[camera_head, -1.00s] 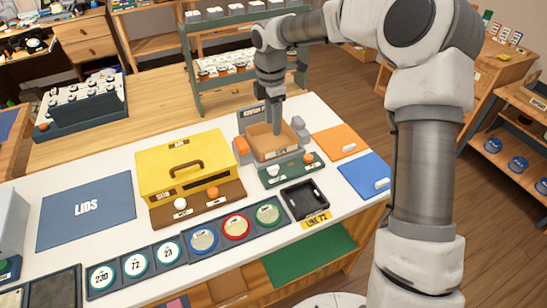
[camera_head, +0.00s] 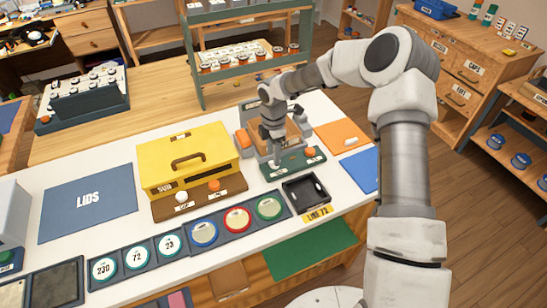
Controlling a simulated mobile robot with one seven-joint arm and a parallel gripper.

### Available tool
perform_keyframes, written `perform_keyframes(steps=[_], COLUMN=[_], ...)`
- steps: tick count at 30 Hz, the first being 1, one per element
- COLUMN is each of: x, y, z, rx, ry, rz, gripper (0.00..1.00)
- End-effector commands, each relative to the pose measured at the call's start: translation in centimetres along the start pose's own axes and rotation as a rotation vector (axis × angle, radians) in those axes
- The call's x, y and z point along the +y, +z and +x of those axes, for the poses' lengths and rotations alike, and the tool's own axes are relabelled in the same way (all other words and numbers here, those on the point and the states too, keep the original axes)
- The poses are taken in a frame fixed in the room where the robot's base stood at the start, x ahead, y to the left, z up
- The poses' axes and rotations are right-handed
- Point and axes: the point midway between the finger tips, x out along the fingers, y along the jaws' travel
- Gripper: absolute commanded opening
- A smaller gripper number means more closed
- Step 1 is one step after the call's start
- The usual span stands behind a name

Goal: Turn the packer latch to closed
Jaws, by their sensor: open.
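The packer is a machine on the white bench with a brown open box and a dark green front base (camera_head: 296,165). An orange knob (camera_head: 309,152) stands at the right of that base. The white knob at the base's left end is mostly hidden by my gripper (camera_head: 274,163). My gripper points down at this left end, in front of the brown box, and its fingers look open. I cannot tell whether it touches the knob. Which part is the latch, and its position, are too small to make out.
A yellow box (camera_head: 187,158) with its own white and orange knobs stands to the left. A black tray (camera_head: 306,190) lies just in front of the packer. Orange (camera_head: 343,136) and blue (camera_head: 360,170) pads lie to the right. Round colored dials line the front edge.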

Motion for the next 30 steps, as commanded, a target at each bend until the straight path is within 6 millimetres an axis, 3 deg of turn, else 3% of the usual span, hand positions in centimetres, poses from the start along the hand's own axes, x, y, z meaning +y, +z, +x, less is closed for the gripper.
perform_keyframes(steps=[6, 15, 24, 30], x=[0.0, 0.0, 0.0, 0.0], y=[0.0, 0.0, 0.0, 0.0], z=[1.9, 2.1, 2.1, 2.1], rx=[0.0, -0.001, -0.001, -0.001], ry=[0.001, 0.001, 0.001, 0.001], rz=[0.0, 0.0, 0.0, 0.0], gripper=[0.49, 0.49, 0.0, 0.0])
